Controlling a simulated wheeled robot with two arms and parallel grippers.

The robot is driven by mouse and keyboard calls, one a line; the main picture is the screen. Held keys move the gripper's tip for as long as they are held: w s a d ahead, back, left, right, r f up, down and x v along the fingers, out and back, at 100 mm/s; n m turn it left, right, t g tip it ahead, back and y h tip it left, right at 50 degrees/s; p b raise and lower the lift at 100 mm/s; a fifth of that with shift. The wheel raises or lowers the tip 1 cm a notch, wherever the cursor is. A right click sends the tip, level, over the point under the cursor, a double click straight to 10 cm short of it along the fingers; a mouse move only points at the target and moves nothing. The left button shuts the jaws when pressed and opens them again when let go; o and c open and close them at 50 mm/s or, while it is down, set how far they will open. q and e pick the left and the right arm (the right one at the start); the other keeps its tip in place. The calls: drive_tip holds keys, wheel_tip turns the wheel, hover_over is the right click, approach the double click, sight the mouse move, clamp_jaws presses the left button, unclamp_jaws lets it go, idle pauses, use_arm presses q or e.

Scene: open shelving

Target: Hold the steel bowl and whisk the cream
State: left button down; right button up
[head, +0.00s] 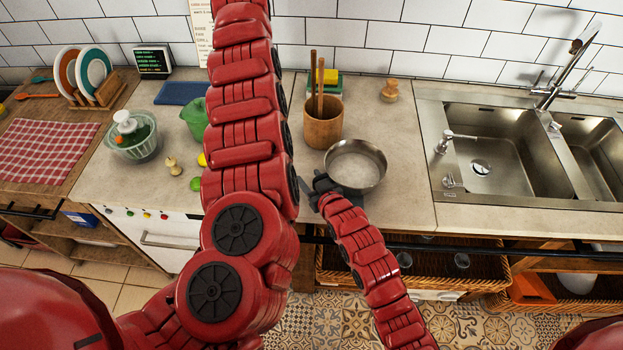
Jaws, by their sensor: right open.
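The steel bowl (357,168) stands upright on the counter, right of the wooden utensil pot. Its inside looks pale grey, and I cannot tell whether cream is in it. My right gripper (322,186) is open at the bowl's lower left rim. I cannot tell whether it touches the rim. My left arm rises through the middle of the view and leaves at the top, so its gripper is out of view. I cannot make out a whisk.
A wooden pot (322,129) with utensils stands behind the bowl. The double sink (497,150) is to the right. A green salad spinner (133,138) and a plate rack (103,93) stand at left. The counter between bowl and sink is clear.

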clamp_jaws()
idle(1.2)
drive_tip(key=c, duration=0.7)
unclamp_jaws()
clamp_jaws()
use_arm(q)
drive_tip(key=c, duration=1.4)
unclamp_jaws()
clamp_jaws()
